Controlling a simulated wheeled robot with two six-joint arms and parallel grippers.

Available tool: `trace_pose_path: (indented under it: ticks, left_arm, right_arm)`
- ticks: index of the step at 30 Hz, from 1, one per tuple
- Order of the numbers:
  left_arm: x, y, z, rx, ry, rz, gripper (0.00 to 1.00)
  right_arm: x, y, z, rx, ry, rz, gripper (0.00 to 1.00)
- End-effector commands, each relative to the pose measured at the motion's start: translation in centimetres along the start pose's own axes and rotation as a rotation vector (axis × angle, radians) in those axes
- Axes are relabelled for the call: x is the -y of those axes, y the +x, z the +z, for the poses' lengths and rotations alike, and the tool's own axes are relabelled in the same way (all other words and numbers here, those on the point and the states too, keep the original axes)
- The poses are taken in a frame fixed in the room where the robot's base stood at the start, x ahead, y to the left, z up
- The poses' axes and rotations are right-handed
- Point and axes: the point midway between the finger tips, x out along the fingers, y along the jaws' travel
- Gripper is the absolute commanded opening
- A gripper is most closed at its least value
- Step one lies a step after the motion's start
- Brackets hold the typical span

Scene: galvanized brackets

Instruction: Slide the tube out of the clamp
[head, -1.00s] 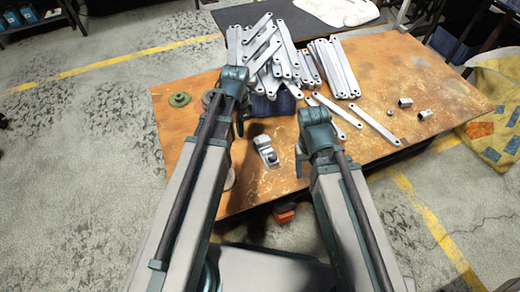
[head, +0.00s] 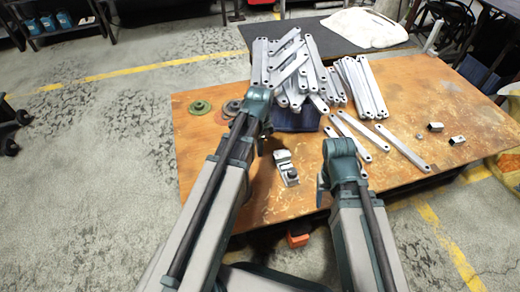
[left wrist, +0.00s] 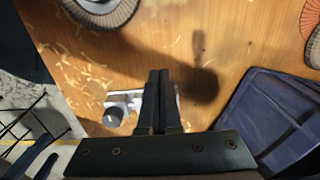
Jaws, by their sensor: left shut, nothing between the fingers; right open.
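A small silver clamp (head: 286,168) sits on the worn wooden table, between my two arms. In the left wrist view the clamp (left wrist: 122,98) lies just beyond and partly behind my fingers, with a dark round knob at its near side. I cannot make out a separate tube in it. My left gripper (head: 264,147) is above the table, up and left of the clamp. In the left wrist view its fingers (left wrist: 158,78) are pressed together and empty. My right gripper (head: 321,192) is low to the right of the clamp, open, its fingers mostly hidden by the arm.
A dark blue bin (head: 296,122) heaped with galvanized bars stands behind the clamp. More bars (head: 362,88) lie to its right. Two short square tubes (head: 437,127) (head: 457,140) lie at the right. A green disc (head: 200,107) lies at the left.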

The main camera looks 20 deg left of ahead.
Motion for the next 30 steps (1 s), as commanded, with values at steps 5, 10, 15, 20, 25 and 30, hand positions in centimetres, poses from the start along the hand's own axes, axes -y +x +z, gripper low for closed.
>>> trace_pose_path:
  ticks: [5,10,15,20,25,30]
  left_arm:
    - [0.0,3.4,0.0,0.0,0.0,0.0,0.0]
    - [0.0,5.7,0.0,0.0,0.0,0.0,0.0]
    - [0.2,5.5,-2.5,0.0,0.004,0.0,0.0]
    - [0.1,5.5,-3.9,0.0,0.001,0.0,0.0]
    - [0.0,5.5,-4.0,0.0,0.0,0.0,0.0]
    - [0.0,5.5,-4.1,0.0,0.0,0.0,0.0]
  right_arm:
    - [0.4,3.3,-0.2,-0.002,-0.005,-0.002,0.65]
    - [0.7,5.7,-0.4,-0.003,-0.01,-0.005,0.65]
    - [0.7,5.4,-0.4,-0.004,-0.011,-0.005,0.65]
    - [0.7,5.4,-0.4,-0.004,-0.011,-0.005,0.65]
    - [0.7,5.4,-0.4,-0.003,-0.011,-0.006,0.65]
    - [0.7,5.4,-0.4,-0.003,-0.011,-0.006,0.65]
